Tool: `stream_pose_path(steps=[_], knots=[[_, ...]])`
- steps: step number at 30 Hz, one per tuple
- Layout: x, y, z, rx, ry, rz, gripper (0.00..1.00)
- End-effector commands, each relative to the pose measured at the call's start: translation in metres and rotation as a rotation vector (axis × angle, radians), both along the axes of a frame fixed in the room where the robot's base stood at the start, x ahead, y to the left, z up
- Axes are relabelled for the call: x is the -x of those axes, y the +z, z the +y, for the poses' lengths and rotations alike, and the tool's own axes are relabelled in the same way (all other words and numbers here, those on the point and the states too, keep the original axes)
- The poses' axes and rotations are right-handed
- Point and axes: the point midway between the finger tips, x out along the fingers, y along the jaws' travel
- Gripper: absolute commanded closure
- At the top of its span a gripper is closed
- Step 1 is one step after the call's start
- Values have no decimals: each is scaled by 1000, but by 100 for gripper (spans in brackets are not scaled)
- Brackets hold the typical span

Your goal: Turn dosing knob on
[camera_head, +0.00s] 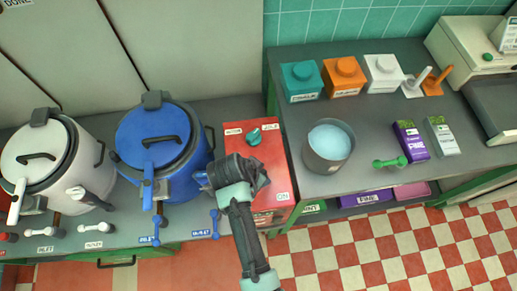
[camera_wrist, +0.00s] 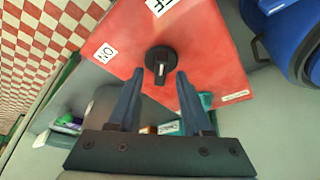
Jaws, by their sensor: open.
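A black dosing knob (camera_wrist: 160,60) sits on a red panel (camera_wrist: 215,60) in the wrist view. A white ON label (camera_wrist: 104,53) is to its left and a partly cut-off OFF label (camera_wrist: 165,5) is above it. The two dark blue fingers of my gripper (camera_wrist: 158,78) are open, with their tips on either side of the knob's lower edge. I cannot tell whether they touch it. In the head view, my gripper (camera_head: 205,181) is by the red dosing box (camera_head: 256,152), and my wrist hides the black knob.
A green knob (camera_head: 254,135) is on the red box's upper part. The blue kettle (camera_head: 165,150) stands close to its left, with a white kettle (camera_head: 50,160) beyond. A metal pot (camera_head: 328,150) stands on the right counter (camera_head: 380,115). Checkered floor (camera_head: 340,255) is clear in front.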

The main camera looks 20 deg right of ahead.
Motion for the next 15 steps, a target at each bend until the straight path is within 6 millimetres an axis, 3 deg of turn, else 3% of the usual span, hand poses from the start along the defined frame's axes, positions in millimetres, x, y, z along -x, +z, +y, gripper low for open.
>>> stream_pose_path(steps=[12, 15], knots=[[-2, -8, -3, 0, 1, -2, 50], [-2, -8, -3, 0, 1, -2, 64]])
